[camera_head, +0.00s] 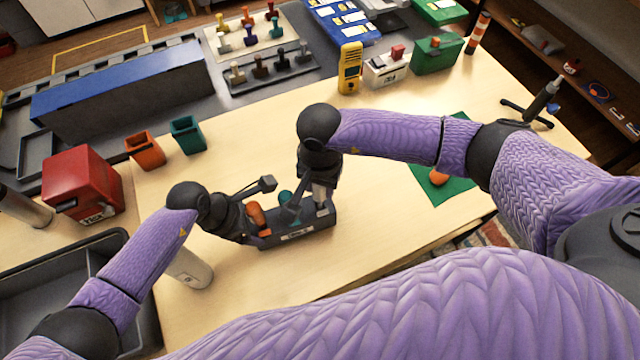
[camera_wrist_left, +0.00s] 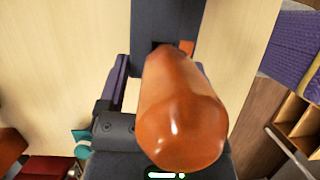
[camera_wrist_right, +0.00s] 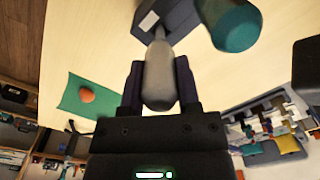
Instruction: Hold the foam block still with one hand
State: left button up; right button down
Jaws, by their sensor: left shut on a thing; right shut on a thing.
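The dark foam block (camera_head: 300,235) lies on the table with a white label on its front side. It also shows in the left wrist view (camera_wrist_left: 168,25). An orange handle (camera_head: 257,214) stands at its left end and a teal handle (camera_head: 285,197) near its middle. My left gripper (camera_head: 258,237) is at the left end, its fingers on either side of the block; the orange handle (camera_wrist_left: 180,110) hides one finger in the left wrist view. My right gripper (camera_head: 319,184) is shut on a grey handle (camera_wrist_right: 158,75) at the block's right end.
Orange (camera_head: 145,150) and teal (camera_head: 187,134) bins and a red box (camera_head: 84,184) stand at the left. A white cylinder (camera_head: 190,268) is near my left wrist. A green mat (camera_head: 452,188) lies at the right.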

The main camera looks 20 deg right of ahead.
jog(key=shift+r, duration=2.95)
pick_arm(q)
jog(key=o, duration=1.1)
jog(key=v, duration=1.1)
jog(key=shift+s+a+r, duration=0.15)
jog(key=shift+r, duration=0.25)
pick_arm(e)
jog(key=shift+s+f, duration=0.1)
jog(key=shift+s, duration=0.05)
